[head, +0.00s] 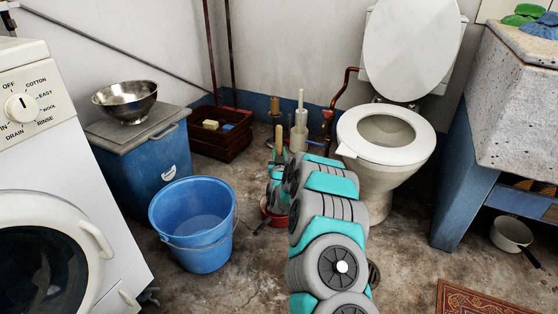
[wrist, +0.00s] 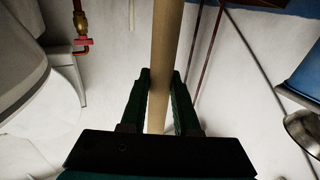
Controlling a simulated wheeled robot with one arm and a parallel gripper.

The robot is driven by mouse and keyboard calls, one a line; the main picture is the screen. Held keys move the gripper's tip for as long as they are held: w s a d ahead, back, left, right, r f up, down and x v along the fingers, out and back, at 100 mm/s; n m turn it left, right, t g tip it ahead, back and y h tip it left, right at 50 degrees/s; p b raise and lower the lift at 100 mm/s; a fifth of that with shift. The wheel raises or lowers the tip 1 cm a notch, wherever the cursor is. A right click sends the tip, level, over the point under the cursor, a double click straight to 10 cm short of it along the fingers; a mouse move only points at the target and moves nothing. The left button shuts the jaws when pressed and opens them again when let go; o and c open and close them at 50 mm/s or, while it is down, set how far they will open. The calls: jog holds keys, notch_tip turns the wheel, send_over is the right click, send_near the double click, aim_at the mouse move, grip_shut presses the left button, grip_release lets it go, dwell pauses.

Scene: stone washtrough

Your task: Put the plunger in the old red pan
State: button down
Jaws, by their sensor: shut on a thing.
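The plunger's pale wooden handle (head: 279,138) stands about upright left of the toilet. It also runs up between the fingers in the wrist view (wrist: 166,55). My gripper (head: 277,165) is shut on this handle, and its dark fingers lie on either side of it in the wrist view (wrist: 158,100). The plunger's lower end is hidden by my arm. The old red pan (head: 267,211) is on the floor below my gripper, mostly hidden behind my arm. I cannot tell whether the plunger touches the pan.
A blue bucket (head: 195,222) stands left of the pan. A white toilet (head: 386,150) stands to the right, with a white brush (head: 300,125) beside it. A dark wooden crate (head: 222,145) is by the wall. A pale saucepan (head: 511,234) sits under the trough at right.

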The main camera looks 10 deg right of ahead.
jog(key=shift+f, duration=1.3)
jog(key=c, duration=0.7)
grip_release()
jog(key=shift+o, duration=0.2)
